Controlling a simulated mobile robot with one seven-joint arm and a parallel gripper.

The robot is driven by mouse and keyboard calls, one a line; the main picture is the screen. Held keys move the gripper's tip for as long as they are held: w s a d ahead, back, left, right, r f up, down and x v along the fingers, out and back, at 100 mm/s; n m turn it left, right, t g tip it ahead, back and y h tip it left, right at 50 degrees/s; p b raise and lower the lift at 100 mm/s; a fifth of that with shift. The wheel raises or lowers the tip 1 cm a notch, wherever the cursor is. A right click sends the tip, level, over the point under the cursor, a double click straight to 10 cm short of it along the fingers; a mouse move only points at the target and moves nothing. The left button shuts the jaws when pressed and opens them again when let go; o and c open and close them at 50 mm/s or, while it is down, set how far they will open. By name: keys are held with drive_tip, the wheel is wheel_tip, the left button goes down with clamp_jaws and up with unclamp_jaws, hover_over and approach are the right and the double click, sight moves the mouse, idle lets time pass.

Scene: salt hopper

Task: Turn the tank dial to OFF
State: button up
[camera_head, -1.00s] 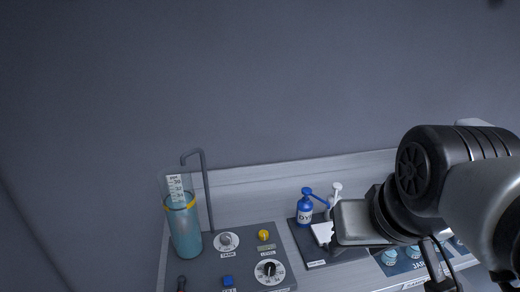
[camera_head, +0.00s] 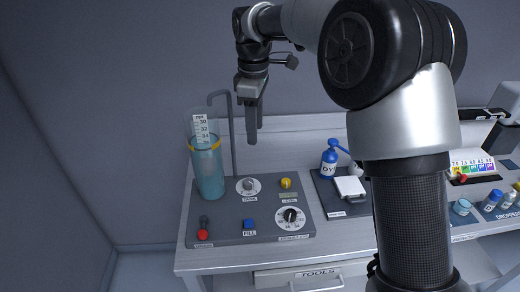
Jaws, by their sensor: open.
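The tank dial (camera_head: 248,186) is a grey knob on a white round plate with a label reading TANK below it. It sits on the dark panel (camera_head: 215,228), to the right of the tank (camera_head: 208,170), a clear cylinder with blue liquid, a yellow ring and a scale. The knob's pointer direction is too small to tell. My gripper (camera_head: 252,138) is open and empty, pointing down above the dial and apart from it. The far finger is hard to separate from the near one in this view.
A bent grey pipe (camera_head: 233,140) rises behind the dial, close to my gripper. The panel also holds a yellow knob (camera_head: 286,183), a black-knobbed dial (camera_head: 290,216), a blue FILL button (camera_head: 248,224) and a red knob (camera_head: 202,235). A blue bottle (camera_head: 329,160) stands at right.

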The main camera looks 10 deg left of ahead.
sight(248, 182)
drive_tip(key=shift+n, duration=0.6)
drive_tip(key=f, duration=0.6)
drive_tip(key=a+f, duration=0.1)
drive_tip(key=f, duration=0.6)
drive_tip(key=w+a+f, duration=0.1)
drive_tip(key=f, duration=0.6)
drive_tip(key=shift+a+f, duration=0.2)
drive_tip(key=shift+a, duration=0.05)
drive_tip(key=c, duration=1.1)
